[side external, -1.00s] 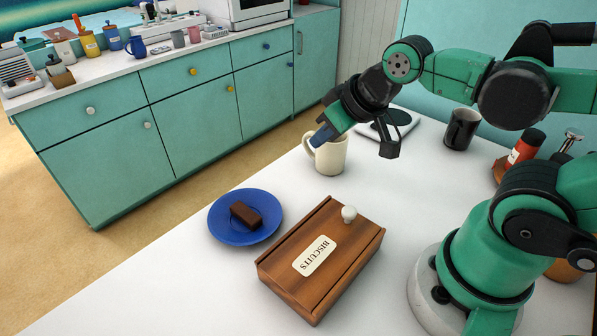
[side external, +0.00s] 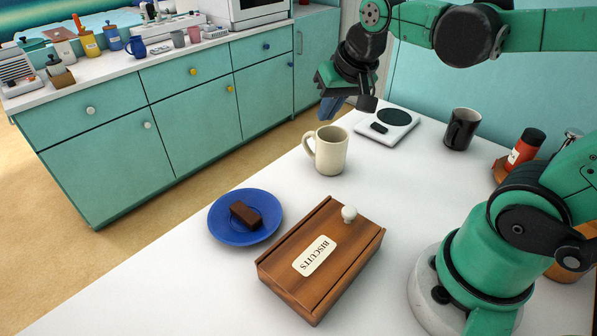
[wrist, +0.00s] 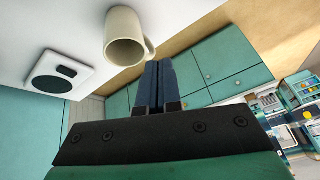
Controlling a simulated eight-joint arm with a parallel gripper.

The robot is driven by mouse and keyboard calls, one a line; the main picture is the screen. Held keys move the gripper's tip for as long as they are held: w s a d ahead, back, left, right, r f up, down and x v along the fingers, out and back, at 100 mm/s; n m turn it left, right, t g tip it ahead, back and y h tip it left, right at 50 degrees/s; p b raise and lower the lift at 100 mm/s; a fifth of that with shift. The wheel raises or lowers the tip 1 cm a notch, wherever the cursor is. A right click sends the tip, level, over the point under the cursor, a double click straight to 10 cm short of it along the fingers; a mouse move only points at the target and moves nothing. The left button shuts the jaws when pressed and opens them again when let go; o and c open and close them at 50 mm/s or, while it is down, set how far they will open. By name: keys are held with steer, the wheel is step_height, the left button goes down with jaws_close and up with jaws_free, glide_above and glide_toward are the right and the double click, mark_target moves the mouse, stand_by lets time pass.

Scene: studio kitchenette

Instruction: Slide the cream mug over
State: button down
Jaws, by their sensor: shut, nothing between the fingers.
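The cream mug (side external: 331,152) stands upright on the white table, its handle on the left in the side view. In the wrist view the mug (wrist: 124,37) is at the top, with its open mouth showing. My gripper (side external: 328,112) is above and behind the mug, apart from it, near the table's far edge. In the wrist view its blue fingers (wrist: 157,85) are together with nothing between them, just below the mug in the picture.
A white scale (side external: 387,125) with a dark round plate lies behind the mug, and a black mug (side external: 462,129) stands to the right. A wooden biscuit box (side external: 320,259) and a blue plate (side external: 246,234) with a brown bar are in front. Clear table lies between the mug and the box.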

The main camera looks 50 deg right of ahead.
mark_target(343, 137)
steer(key=w+d+f+m+g, duration=0.2)
steer(key=d+m+g, duration=0.1)
steer(key=d+m, duration=0.45)
steer(key=w+d+f+m+g, duration=0.1)
steer(key=d+f+m+g, duration=0.1)
steer(key=d+m, duration=0.5)
steer(key=shift+n+y, duration=0.4)
steer(key=shift+n, duration=0.25)
steer(key=f, duration=0.8)
steer(key=shift+w+d, duration=0.2)
steer(key=shift+d, duration=0.1)
steer(key=a, duration=0.3)
steer(key=shift+f, duration=0.4)
steer(key=shift+w+a, duration=0.1)
steer(key=shift+a, duration=0.45)
steer(key=a, duration=1.1)
steer(key=shift+w+a, duration=0.15)
steer(key=shift+w, duration=0.05)
